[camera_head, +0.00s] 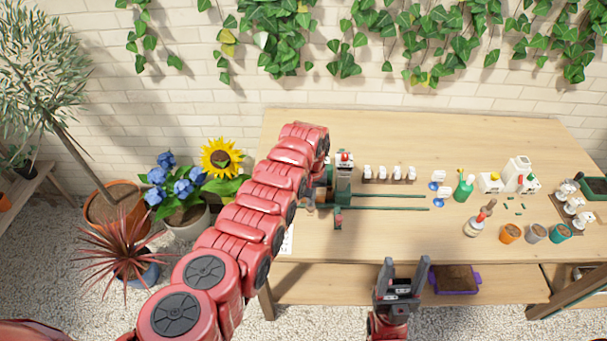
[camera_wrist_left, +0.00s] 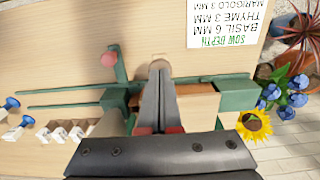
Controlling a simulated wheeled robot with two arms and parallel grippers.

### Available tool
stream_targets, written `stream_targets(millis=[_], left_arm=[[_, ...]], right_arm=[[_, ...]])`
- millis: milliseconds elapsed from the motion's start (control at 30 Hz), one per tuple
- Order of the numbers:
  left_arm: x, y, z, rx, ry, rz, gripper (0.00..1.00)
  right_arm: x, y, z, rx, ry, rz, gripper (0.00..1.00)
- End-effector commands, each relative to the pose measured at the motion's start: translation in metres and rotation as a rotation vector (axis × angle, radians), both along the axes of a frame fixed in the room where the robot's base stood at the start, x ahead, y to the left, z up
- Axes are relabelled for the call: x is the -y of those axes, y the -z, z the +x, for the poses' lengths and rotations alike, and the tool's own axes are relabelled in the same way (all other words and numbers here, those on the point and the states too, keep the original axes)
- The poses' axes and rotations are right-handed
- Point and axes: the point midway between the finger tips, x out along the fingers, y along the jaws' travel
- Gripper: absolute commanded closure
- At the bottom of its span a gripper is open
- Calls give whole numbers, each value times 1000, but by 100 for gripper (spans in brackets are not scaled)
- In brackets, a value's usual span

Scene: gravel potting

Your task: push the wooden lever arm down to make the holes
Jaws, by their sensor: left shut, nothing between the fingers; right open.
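The green press device (camera_head: 343,185) stands at the left end of the wooden table, partly hidden by my left arm. In the left wrist view its green frame (camera_wrist_left: 122,70) carries a red knob (camera_wrist_left: 108,60). A wooden piece (camera_wrist_left: 198,108), which looks like part of the lever arm, lies across the frame behind my fingers; its middle is hidden. My left gripper (camera_wrist_left: 160,68) is shut and empty, right over the device; I cannot tell whether it touches the wood. My right gripper (camera_head: 400,265) is open and empty, in front of the table's front edge.
Green rails (camera_head: 390,208) run right from the device. A row of small white-topped items (camera_head: 390,174) stands behind them. Bottles (camera_head: 515,174) and small pots (camera_head: 510,233) stand further right. A sow-depth card (camera_wrist_left: 228,25) lies near the device. Plants stand left of the table.

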Motion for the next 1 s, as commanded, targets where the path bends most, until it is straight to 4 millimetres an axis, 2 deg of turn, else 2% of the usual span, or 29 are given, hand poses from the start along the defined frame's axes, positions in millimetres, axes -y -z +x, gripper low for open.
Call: stream_targets(millis=[33, 67, 533, 1000], left_arm=[[-2, 12, -15, -45, 2, 9, 100], [-2, 8, -15, -45, 2, 9, 100], [-1, -53, -8, -24, 1, 5, 100], [0, -106, -5, -12, 1, 2, 100]], right_arm=[[0, -2, 0, 0, 0, 0, 40], [0, -5, 0, 0, 0, 0, 40], [0, -44, 0, 0, 0, 0, 40], [0, -59, 0, 0, 0, 0, 40]])
